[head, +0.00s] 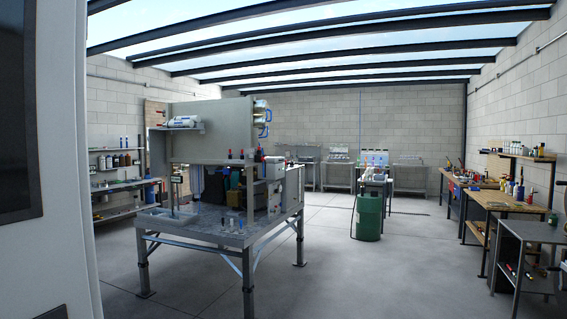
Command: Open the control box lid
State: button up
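I cannot tell for certain which thing is the control box. A small grey box-like unit (274,168) stands at the right end of a metal workbench (205,232) in the middle distance. It is too small to make out a lid or whether one is open. A large grey panel (205,136) stands above the bench, with a white cylinder (184,122) mounted on its left part. My gripper is not in view.
A pale upright surface with a dark panel (18,110) fills the left edge, close by. A green drum (368,217) stands right of centre. Wooden workbenches (503,200) and a metal side table (533,232) line the right wall. The floor (335,275) between is clear.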

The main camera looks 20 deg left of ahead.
aim_at(268, 159)
jog(key=u, duration=0.1)
jog(key=i, duration=0.75)
jog(key=u, duration=0.4)
jog(key=i, duration=1.9)
jog(key=u, duration=0.55)
jog(key=i, duration=2.2)
jog(key=u, duration=0.1)
